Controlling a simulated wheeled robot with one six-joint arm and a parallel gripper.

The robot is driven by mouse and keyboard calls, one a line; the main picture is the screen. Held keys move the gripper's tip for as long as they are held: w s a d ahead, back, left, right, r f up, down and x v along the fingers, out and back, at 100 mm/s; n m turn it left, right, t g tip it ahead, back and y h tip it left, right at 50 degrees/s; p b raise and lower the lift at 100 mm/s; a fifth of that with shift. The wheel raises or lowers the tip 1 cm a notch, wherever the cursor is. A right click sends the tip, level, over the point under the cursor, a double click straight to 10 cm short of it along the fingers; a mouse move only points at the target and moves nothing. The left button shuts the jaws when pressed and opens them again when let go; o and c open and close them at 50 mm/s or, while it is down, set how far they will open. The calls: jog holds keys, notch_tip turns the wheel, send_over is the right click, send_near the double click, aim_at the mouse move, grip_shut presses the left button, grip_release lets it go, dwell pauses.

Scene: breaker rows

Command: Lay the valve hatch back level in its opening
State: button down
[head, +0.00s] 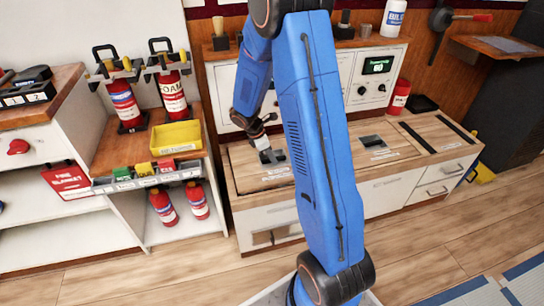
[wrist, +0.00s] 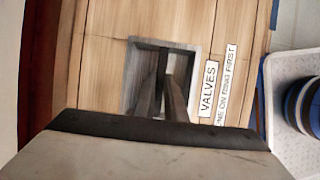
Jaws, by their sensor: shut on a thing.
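The valve hatch (head: 272,157) is a small grey square set at the wooden counter top, beside the VALVES label (wrist: 209,88). In the wrist view, a grey frame (wrist: 130,76) surrounds the place and the inside looks dark. My gripper (head: 265,139) comes down over it from above. In the wrist view, the dark fingers of my gripper (wrist: 164,62) run close together into the frame and are shut on the hatch. The gripped part is hidden between the fingertips. I cannot tell how far the hatch is tilted.
A dark-topped fitting (head: 370,141) is on the same counter to the right. A cabinet with a green display (head: 378,66) stands behind. To the left are a yellow bin (head: 176,138) and fire extinguishers (head: 172,97). A light tray (wrist: 292,110) lies right in the wrist view.

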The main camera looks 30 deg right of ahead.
jog(key=shift+f, duration=1.05)
jog(key=c, duration=1.7)
grip_release()
jog(key=v, duration=1.7)
jog(key=shift+r, duration=0.25)
